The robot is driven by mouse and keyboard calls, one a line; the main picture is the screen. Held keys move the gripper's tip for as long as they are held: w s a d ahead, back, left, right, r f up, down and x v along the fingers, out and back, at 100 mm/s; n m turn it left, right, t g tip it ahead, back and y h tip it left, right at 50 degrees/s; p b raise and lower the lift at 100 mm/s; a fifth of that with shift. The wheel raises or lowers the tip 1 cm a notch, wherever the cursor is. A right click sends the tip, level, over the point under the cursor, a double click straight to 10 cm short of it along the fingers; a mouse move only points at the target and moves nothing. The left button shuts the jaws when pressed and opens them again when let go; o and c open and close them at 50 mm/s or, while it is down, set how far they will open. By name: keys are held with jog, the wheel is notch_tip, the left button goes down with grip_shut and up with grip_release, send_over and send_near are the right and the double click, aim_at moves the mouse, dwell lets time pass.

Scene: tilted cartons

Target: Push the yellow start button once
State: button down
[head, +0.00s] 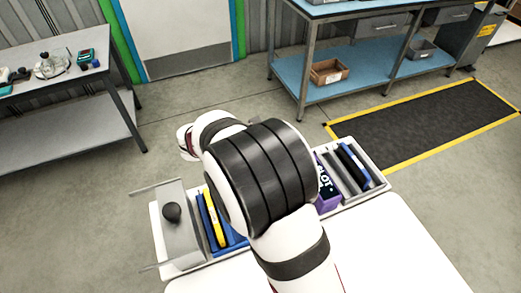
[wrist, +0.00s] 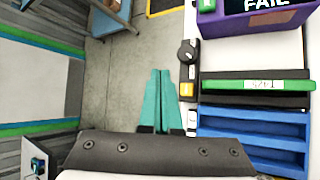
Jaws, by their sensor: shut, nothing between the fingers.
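The yellow start button (wrist: 186,89) is a small yellow square on the edge of the white worktop in the wrist view. It sits below a black round knob (wrist: 187,52). My gripper (wrist: 160,72) shows two teal fingers, shut together and empty. Their tips lie to the left of the button in the picture, with a visible gap beside it; the height difference cannot be told. In the head view my arm hides the button and the gripper.
A grey plate bears a dark ball (head: 172,211).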

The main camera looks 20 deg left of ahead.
jog(key=shift+s+a+f, duration=0.1)
jog(key=shift+a+f, duration=0.05)
jog(key=shift+a, duration=0.25)
jog(key=shift+f, duration=4.4)
jog(key=shift+f, duration=0.4)
jog(key=shift+f, duration=0.45)
jog(key=shift+r, duration=0.9)
